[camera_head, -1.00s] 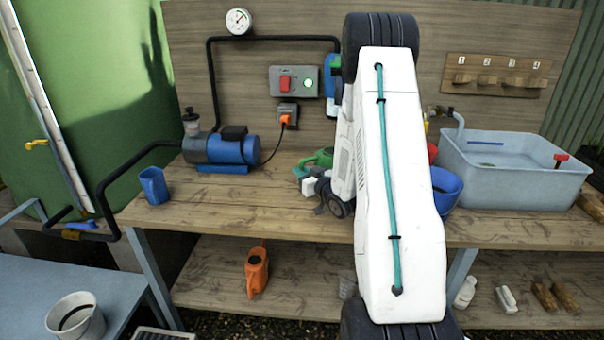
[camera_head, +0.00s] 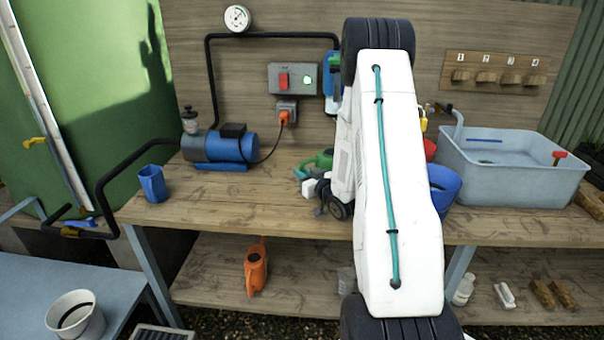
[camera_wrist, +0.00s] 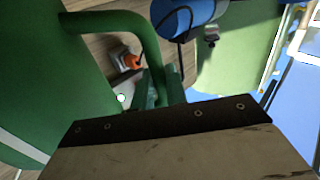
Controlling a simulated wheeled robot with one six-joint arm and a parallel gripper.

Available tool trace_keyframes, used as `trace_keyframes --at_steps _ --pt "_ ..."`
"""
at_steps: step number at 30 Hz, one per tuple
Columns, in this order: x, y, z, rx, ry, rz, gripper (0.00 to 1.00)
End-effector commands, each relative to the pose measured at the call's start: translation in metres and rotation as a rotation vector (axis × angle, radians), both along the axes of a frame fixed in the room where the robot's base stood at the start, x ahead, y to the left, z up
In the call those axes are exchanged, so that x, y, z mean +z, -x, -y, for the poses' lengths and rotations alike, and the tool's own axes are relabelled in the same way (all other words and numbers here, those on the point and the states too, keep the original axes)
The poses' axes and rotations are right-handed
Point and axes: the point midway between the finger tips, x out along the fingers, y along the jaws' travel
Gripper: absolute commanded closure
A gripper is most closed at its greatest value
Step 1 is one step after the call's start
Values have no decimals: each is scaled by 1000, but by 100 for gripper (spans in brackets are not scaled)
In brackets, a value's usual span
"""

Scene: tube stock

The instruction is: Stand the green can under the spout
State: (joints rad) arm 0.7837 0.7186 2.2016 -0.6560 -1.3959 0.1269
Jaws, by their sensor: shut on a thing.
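The green can (camera_head: 325,158) shows above the bench in the head view, mostly hidden behind my white arm. In the wrist view its green body (camera_wrist: 60,90) fills the left side and its looped handle (camera_wrist: 115,20) arches across the top. My gripper (camera_head: 304,172) is at the can's left in the head view. In the wrist view my gripper (camera_wrist: 152,92) is shut on the can's handle. Whether the can touches the bench is hidden. A grey curved pipe (camera_head: 459,122) stands at the basin; I cannot tell whether it is the spout.
A blue cup (camera_head: 153,184) and a blue pump (camera_head: 225,147) stand on the bench (camera_head: 220,205) at left. A blue bucket (camera_head: 446,186) and a grey basin (camera_head: 510,175) are at right. An orange can (camera_head: 255,268) stands on the lower shelf. Bench space left of my gripper is clear.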

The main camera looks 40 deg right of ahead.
Motion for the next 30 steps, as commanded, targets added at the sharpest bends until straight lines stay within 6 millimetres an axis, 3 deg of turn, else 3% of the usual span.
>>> trace_keyframes --at_steps 6,7,9,20,30 --pt "-2 1 0 -1 -3 -4 100" --pt "-2 1 0 -1 -3 -5 80" --pt "-2 1 0 -1 -4 -4 61" --pt "-2 6 -1 -2 -4 -5 60" --pt "-2 60 -8 -4 -4 -5 60"
